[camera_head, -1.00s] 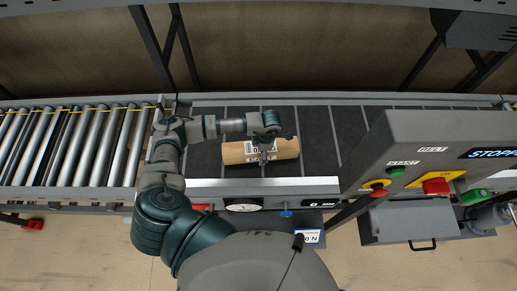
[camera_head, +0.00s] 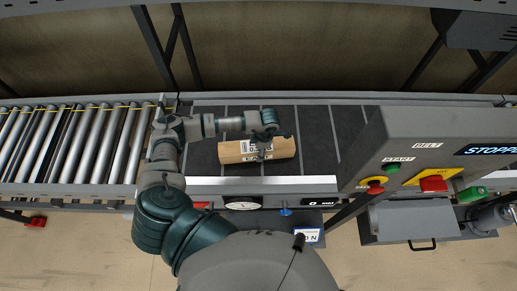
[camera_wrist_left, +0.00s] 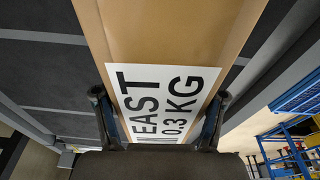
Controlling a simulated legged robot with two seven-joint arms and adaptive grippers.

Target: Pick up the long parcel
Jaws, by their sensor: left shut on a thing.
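The long parcel (camera_head: 232,152) is a tan box with a white label, lying lengthwise left to right in the head view over the dark belt. My left gripper (camera_head: 263,150) reaches it from above near its middle and is shut on it. In the left wrist view the parcel (camera_wrist_left: 170,35) runs between the two fingers of my left gripper (camera_wrist_left: 160,115), one on each long side. Its label reads EAST and 0.3 KG. Whether the parcel touches the belt is hard to tell. My right gripper is not in view.
The dark belt (camera_head: 317,140) is clear to the right of the parcel. A roller conveyor (camera_head: 70,145) lies to the left. A control panel (camera_head: 440,140) with a STOPPED display and several buttons stands at the right. A light rail (camera_head: 320,181) runs along the belt's near edge.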

